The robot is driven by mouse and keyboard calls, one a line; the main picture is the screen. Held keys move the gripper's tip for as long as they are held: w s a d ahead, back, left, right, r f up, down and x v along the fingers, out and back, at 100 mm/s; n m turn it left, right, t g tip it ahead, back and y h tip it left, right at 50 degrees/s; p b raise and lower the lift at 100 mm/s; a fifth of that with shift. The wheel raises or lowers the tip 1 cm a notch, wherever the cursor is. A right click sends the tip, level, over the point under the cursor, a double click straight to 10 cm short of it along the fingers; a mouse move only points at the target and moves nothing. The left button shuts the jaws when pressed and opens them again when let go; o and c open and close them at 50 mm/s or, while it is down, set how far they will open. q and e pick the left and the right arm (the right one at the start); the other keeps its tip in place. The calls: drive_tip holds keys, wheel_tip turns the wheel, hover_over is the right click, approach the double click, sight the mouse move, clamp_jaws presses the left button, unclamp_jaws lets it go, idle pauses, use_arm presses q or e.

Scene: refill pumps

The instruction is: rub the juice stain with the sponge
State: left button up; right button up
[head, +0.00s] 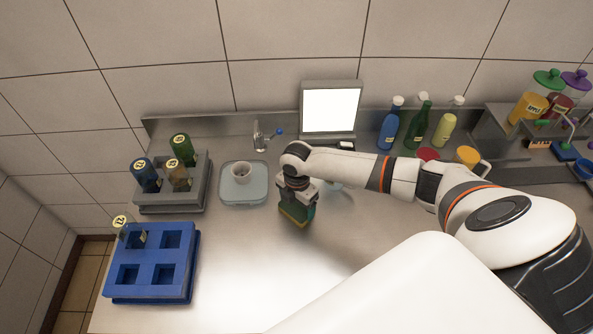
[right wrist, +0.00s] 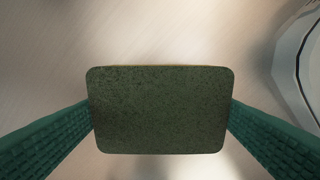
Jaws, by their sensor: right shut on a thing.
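My right gripper (head: 298,203) is shut on the sponge (head: 296,214), near the middle of the metal counter. The sponge has a dark green face and a yellowish part below. In the right wrist view the sponge's dark green face (right wrist: 160,110) fills the middle, between the two green textured fingers. I cannot tell whether its underside touches the counter. No juice stain shows clearly; the sponge and my right arm hide part of the counter. My left gripper is not in view.
A screen (head: 330,110) and several bottles stand behind. The front middle of the counter is clear.

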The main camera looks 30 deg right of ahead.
sight(298, 217)
drive_tip(key=shift+s+a+f+p, duration=0.1)
drive_tip(key=shift+s+a+p, duration=0.25)
drive_tip(key=shift+s+p, duration=0.2)
drive_tip(key=shift+s+a+p, duration=0.35)
drive_tip(key=shift+s+p, duration=0.1)
drive_tip(key=shift+s, duration=0.15)
drive_tip(key=shift+s+a+f+p, duration=0.15)
drive_tip(key=shift+s+a+p, duration=0.2)
drive_tip(key=shift+s, duration=0.35)
drive_tip(key=shift+w+d, duration=0.1)
drive_tip(key=shift+w, duration=0.15)
drive_tip(key=shift+w+d, duration=0.35)
drive_tip(key=shift+w, duration=0.15)
drive_tip(key=shift+w+d+b, duration=0.45)
drive_tip(key=shift+w, duration=0.35)
drive_tip(key=shift+w+d+r, duration=0.2)
drive_tip(key=shift+w, duration=0.1)
drive_tip(key=shift+w+d+r+b, duration=0.1)
drive_tip(key=shift+w+d+b, duration=0.3)
drive_tip(key=shift+w, duration=0.3)
drive_tip(key=shift+w+d+b, duration=0.4)
drive_tip(key=shift+w, duration=0.3)
drive_tip(key=shift+w+d+f+b, duration=0.2)
drive_tip(key=shift+w+d+b, duration=0.4)
drive_tip(key=shift+w+b, duration=0.4)
drive_tip(key=shift+w+d, duration=0.2)
drive_tip(key=shift+w, duration=0.15)
drive_tip(key=shift+r, duration=0.15)
